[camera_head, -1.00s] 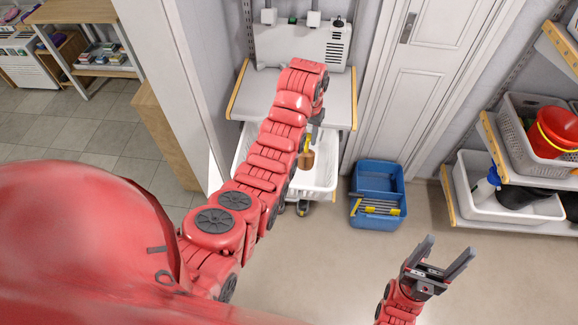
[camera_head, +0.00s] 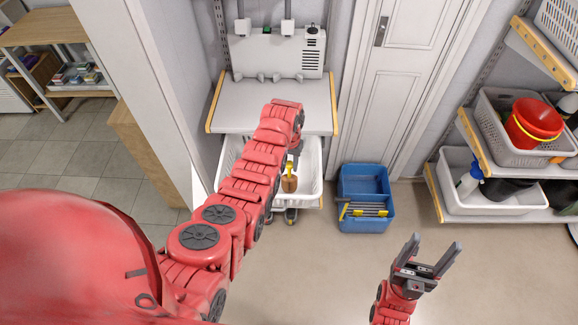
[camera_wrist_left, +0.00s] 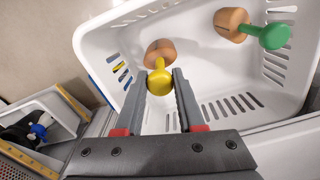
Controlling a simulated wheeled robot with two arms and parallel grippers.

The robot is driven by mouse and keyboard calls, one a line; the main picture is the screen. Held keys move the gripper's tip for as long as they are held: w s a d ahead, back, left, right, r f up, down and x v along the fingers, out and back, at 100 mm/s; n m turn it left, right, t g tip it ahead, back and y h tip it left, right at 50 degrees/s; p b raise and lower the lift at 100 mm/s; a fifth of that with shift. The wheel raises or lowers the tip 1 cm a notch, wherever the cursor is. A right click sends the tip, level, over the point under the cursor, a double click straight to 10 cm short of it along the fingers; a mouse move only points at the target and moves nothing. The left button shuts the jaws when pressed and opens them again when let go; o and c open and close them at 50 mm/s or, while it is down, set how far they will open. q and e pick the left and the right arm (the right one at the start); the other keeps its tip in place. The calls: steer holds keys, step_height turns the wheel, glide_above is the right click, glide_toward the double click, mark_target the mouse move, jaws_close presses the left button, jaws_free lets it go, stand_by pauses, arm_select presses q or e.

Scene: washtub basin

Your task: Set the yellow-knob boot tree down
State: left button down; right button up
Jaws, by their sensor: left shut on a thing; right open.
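The yellow-knob boot tree (camera_head: 289,184) has a brown wooden body and a yellow knob. It also shows in the left wrist view, with its wooden body (camera_wrist_left: 157,53) beyond the knob. My left gripper (camera_head: 294,161) is shut on the knob; its two fingers (camera_wrist_left: 163,84) flank it. The boot tree hangs over the white basket (camera_head: 314,185), near one wall in the wrist view. I cannot tell whether it touches the basket. A green-knob boot tree (camera_wrist_left: 232,24) lies in the basket in the wrist view. My right gripper (camera_head: 434,256) is open and empty over the floor.
A grey shelf (camera_head: 236,107) with a white machine (camera_head: 270,55) sits above the basket. A blue crate (camera_head: 365,184) stands on the floor to the right. A rack at far right holds a red bucket (camera_head: 533,125). The middle floor is clear.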

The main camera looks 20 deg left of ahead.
mark_target(289, 178)
arm_select(q)
steer(key=shift+f, duration=1.15)
steer(key=c, duration=0.5)
jaws_free()
